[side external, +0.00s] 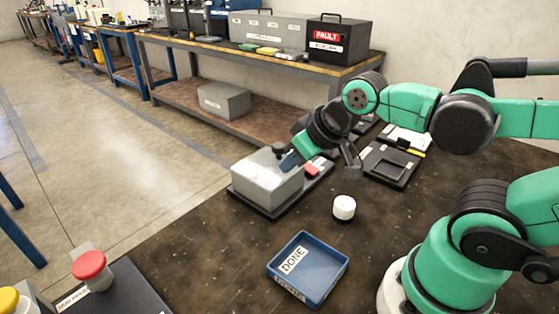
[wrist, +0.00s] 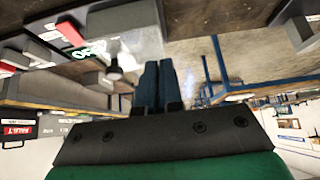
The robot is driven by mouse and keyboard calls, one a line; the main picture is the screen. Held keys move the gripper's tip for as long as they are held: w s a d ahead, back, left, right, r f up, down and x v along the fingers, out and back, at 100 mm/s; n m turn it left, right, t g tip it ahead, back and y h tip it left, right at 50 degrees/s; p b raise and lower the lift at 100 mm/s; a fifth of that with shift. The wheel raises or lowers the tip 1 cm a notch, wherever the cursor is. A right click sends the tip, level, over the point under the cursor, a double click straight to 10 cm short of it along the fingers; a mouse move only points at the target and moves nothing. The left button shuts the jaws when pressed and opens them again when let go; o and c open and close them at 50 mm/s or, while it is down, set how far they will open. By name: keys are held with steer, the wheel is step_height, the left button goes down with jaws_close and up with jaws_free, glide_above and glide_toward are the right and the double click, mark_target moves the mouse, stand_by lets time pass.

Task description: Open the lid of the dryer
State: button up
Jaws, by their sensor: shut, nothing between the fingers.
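The dryer (side external: 266,187) is a pale grey box on a dark base plate at the middle of the bench. Its top looks pale and clear, and the lid seems to lie down on the box. A dark knob (side external: 279,148) stands on the lid; it also shows in the wrist view (wrist: 114,69), left of my fingers. My gripper (side external: 288,161) is tilted down at the lid's right side, close to the knob. Its blue fingers (wrist: 157,82) are together and empty. Whether the fingertips touch the lid cannot be told.
A red button (side external: 312,169) sits right of the dryer. A white-topped round jar (side external: 344,207) and a blue DONE tray (side external: 308,268) stand in front. A black tray (side external: 387,163) lies behind. A red-capped item (side external: 90,268) is front left. Bare bench lies left of the blue tray.

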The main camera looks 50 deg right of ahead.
steer(key=o, duration=0.3)
steer(key=shift+r, duration=0.1)
steer(key=o, duration=0.4)
steer(key=shift+w+d+r, duration=0.2)
steer(key=shift+w, duration=0.1)
steer(key=shift+o, duration=1.3)
steer(key=w+d+g, duration=0.1)
steer(key=w+d+r+g, duration=0.1)
steer(key=w+d+r+m+g, duration=0.1)
steer(key=w, duration=0.1)
steer(key=shift+r, duration=0.1)
steer(key=m+g, duration=0.1)
steer(key=g, duration=0.3)
glide_above(278, 145)
steer(key=shift+s+a+f, duration=0.1)
steer(key=shift+s+f, duration=0.1)
steer(key=shift+f, duration=0.4)
steer(key=shift+w+d+f+m, duration=0.15)
steer(key=shift+d+f+m, duration=0.15)
steer(key=shift+f, duration=0.1)
steer(key=shift+a+f, duration=0.1)
steer(key=shift+f, duration=2.5)
jaws_close()
steer(key=shift+a, duration=0.1)
